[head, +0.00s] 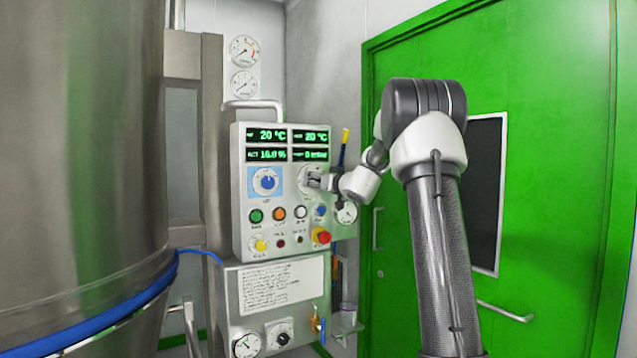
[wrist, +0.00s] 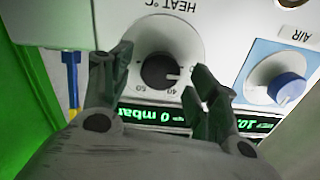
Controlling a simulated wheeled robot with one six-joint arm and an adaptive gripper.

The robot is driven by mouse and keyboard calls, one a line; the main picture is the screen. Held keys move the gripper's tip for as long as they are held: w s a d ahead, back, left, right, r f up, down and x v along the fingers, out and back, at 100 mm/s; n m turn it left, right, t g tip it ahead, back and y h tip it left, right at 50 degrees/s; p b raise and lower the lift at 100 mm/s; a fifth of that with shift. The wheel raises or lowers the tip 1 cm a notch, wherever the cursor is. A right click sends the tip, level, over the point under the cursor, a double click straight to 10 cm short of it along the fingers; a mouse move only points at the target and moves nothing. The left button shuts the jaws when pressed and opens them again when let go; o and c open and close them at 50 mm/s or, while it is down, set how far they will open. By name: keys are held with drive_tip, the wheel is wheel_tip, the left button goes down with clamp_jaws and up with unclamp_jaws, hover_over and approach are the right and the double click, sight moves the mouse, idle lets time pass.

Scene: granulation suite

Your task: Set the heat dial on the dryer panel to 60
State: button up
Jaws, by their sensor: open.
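The heat dial is a black knob (wrist: 160,71) on a pale round plate, labelled HEAT °C, on the dryer panel (head: 240,215). The wrist view shows it upside down, with 40 and 50 readable on its scale. I cannot tell for sure where its pointer stands. My gripper (wrist: 162,60) is open, with one finger on each side of the knob; whether either touches it I cannot tell. In the head view my gripper (head: 314,181) is at the panel's right side and covers much of the heat dial's plate (head: 304,178).
A blue air dial (head: 267,181) is left of the heat dial. Green displays (head: 267,135) above read 20 °C, 16.0 % and 0 mbar. Coloured buttons and a red knob (head: 322,236) are below. A steel vessel (head: 80,150) stands left; a green door (head: 545,120) is behind my arm.

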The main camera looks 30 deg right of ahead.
drive_tip(key=c, duration=1)
